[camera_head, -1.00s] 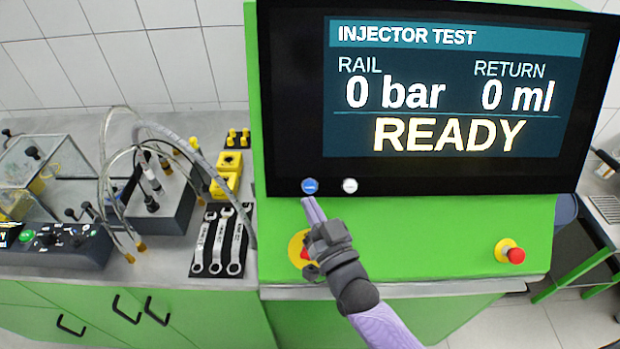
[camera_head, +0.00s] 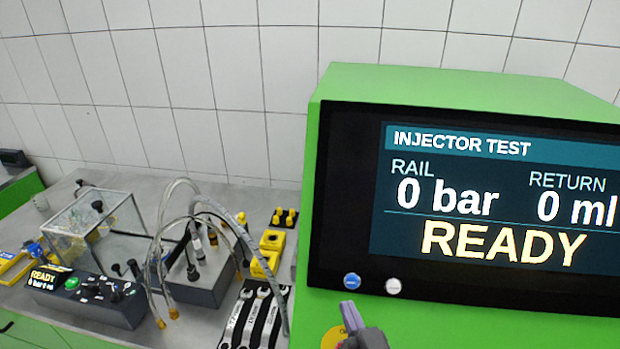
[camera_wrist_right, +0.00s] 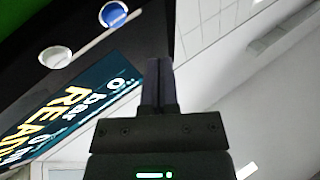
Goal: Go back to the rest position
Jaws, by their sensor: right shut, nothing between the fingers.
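My right gripper (camera_head: 350,312) shows at the bottom of the head view, below the blue button of the black screen (camera_head: 345,190). Its fingers are shut with nothing between them. In the right wrist view the shut fingers (camera_wrist_right: 159,75) point up the picture, with the blue button (camera_wrist_right: 113,14) and the white button (camera_wrist_right: 55,57) to their left. The fingers appear apart from the buttons. The screen reads INJECTOR TEST, 0 bar, 0 ml, READY. My left gripper is not in view.
The green bench housing (camera_head: 450,90) holds the screen. To its left, a grey worktop carries a clear box (camera_head: 95,225), a control panel (camera_head: 85,290), looped hoses (camera_head: 165,235), yellow blocks (camera_head: 268,255) and several wrenches (camera_head: 262,320). A tiled wall stands behind.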

